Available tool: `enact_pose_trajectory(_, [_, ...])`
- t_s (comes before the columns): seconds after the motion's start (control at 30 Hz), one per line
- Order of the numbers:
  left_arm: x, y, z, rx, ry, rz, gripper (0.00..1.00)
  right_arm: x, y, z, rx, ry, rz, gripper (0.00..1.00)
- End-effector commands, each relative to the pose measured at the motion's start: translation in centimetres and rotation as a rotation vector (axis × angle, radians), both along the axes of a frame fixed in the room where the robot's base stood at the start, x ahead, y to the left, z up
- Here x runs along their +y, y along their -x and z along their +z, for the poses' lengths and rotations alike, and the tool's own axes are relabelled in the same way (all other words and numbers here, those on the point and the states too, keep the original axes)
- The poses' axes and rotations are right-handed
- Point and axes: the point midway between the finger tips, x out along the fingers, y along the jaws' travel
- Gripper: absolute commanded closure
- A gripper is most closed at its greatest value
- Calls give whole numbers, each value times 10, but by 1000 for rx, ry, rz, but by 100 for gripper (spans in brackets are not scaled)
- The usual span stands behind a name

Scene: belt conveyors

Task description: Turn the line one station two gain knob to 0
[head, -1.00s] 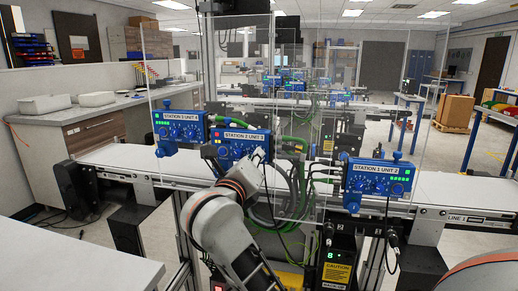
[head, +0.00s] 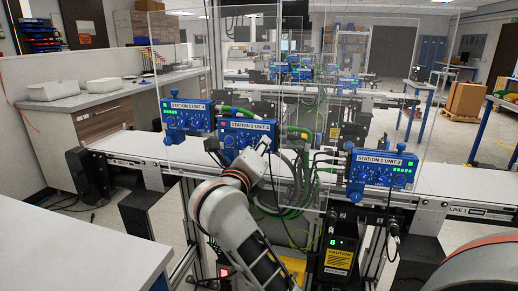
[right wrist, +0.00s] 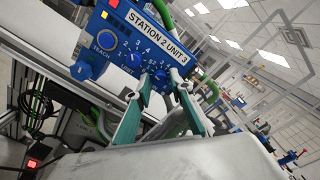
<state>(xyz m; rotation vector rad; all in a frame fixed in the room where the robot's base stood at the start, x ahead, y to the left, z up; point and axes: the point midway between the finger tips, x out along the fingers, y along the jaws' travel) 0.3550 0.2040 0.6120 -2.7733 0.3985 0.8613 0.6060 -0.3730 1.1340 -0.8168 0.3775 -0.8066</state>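In the right wrist view the box (right wrist: 112,22) is tilted and shows a teach knob (right wrist: 105,40), a middle knob (right wrist: 134,60) and a lower-right knob (right wrist: 160,76). My right gripper (right wrist: 163,78) has its two fingers apart, with the tips on either side of the lower-right knob. My left gripper is out of view.
The Station 1 Unit 2 box (head: 380,168) is at the right, and another blue box (head: 188,116) at the left. Green and grey cables (head: 290,175) hang beside my right arm. Clear panels stand around the boxes, and a white belt (head: 450,184) runs across.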

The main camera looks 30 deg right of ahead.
Motion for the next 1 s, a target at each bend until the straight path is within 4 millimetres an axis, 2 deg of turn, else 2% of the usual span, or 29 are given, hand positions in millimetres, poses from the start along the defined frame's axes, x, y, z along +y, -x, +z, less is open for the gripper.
enact_pose_trajectory(0.23, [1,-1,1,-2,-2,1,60,5,4,0,0,-1,2,78])
enact_pose_trajectory(0.5, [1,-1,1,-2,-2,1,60,37,30,-1,1,-4,4,78])
enact_pose_trajectory(0.7, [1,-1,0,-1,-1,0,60,54,45,0,0,-1,2,78])
enact_pose_trajectory(1.0, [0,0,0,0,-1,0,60,57,49,0,0,0,0,78])
